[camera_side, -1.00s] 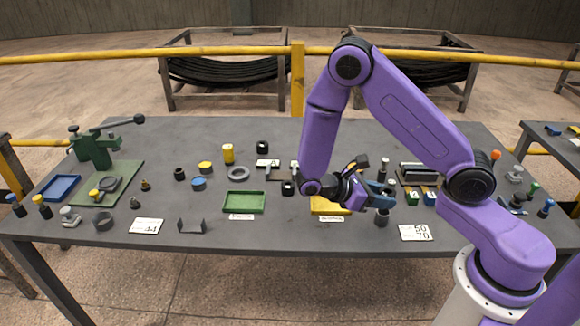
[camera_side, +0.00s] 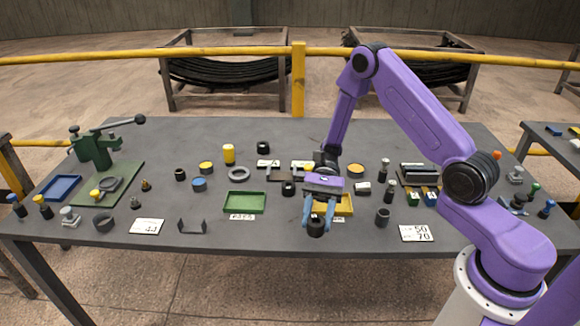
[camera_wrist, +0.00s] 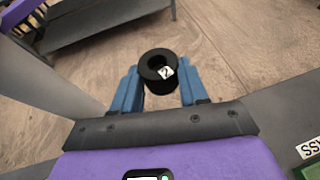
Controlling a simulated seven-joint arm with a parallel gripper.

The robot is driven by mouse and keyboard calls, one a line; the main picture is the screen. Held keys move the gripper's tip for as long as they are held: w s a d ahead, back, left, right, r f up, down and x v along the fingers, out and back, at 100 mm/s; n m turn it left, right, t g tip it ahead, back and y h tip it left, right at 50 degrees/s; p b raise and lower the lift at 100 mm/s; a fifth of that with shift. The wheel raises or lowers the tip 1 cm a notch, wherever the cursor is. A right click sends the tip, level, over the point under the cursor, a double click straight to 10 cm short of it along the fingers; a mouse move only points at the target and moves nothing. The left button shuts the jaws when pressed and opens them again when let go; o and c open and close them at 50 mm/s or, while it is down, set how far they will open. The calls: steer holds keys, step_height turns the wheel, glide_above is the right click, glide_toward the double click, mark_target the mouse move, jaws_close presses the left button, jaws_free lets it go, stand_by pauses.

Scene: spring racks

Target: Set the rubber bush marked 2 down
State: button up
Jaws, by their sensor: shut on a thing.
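The rubber bush marked 2 (camera_wrist: 155,82) is a short black ring with a white tag reading 2, seen in the wrist view between the two blue fingers. My gripper (camera_wrist: 160,90) is shut on it. In the side view my gripper (camera_side: 318,214) points toward the front edge of the table, and the black bush (camera_side: 316,230) shows at its fingertips. I cannot tell whether the bush touches the table or hangs above it.
A green tray (camera_side: 244,202) lies left, a dark cylinder (camera_side: 383,217) and number card (camera_side: 416,233) right. The grey table (camera_side: 270,237) is bare near its front edge, left of the bush.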

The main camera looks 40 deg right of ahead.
steer(key=w+d+r+m+t, duration=0.1)
steer(key=w+d+m+t, duration=0.3)
steer(key=w+m+t, duration=0.3)
steer(key=w+d+r+m+t, duration=0.1)
steer(key=w+d+m+t, duration=0.2)
steer(key=w+m+t, duration=0.45)
steer(key=w+d+m+t+h, duration=0.3)
steer(key=w+d, duration=0.4)
steer(key=d, duration=0.2)
steer(key=m+t+h, duration=0.3)
steer(key=m+h, duration=0.1)
steer(key=h, duration=0.1)
glide_above(295, 153)
steer(key=f, duration=0.8)
steer(key=shift+s+a+f, duration=0.1)
steer(key=shift+s+a, duration=0.05)
steer(key=shift+s, duration=0.15)
steer(key=shift+w+f, duration=0.2)
steer(key=shift+f, duration=0.1)
steer(key=shift+w+f, duration=0.1)
steer(key=shift+f, duration=1.5)
steer(key=shift+f, duration=0.15)
